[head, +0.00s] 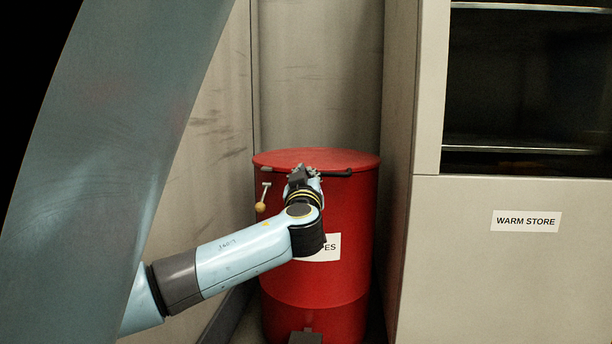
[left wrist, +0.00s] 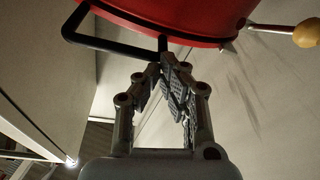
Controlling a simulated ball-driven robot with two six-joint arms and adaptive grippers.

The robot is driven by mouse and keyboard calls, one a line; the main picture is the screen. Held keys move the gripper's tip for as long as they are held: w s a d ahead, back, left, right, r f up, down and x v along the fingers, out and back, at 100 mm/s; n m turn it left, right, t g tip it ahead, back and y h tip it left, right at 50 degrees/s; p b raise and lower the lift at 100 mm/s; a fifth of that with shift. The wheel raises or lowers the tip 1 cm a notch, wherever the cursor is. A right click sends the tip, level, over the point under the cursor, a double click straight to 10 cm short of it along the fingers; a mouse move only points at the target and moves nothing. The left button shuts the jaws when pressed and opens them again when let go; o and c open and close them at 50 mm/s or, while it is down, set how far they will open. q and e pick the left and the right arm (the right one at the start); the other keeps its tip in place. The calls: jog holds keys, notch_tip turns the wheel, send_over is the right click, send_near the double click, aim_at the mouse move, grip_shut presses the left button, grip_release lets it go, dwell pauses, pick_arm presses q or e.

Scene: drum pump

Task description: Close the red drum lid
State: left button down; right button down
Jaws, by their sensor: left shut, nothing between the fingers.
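The red drum (head: 345,220) stands upright in a recess in the head view, with a partly covered white label on its front. Its red lid (head: 318,158) lies about level across the top; I cannot tell whether it is fully seated. A black bar handle (head: 338,173) runs along the front of the lid. It also shows in the left wrist view (left wrist: 100,44). My left gripper (head: 299,172) is shut and empty at the front rim, close to the handle. In the left wrist view its fingertips (left wrist: 166,66) are just by the handle's end; contact is unclear. My right gripper is out of view.
A lever with a wooden ball knob (head: 261,206) sticks out at the drum's left. A dark pedal (head: 305,338) is at the drum's foot. The cabinet marked WARM STORE (head: 500,270) stands close on the right, and a grey wall panel (head: 215,140) on the left.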

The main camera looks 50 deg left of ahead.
pick_arm(q)
jog(key=v, duration=1.2)
jog(key=shift+s, duration=0.1)
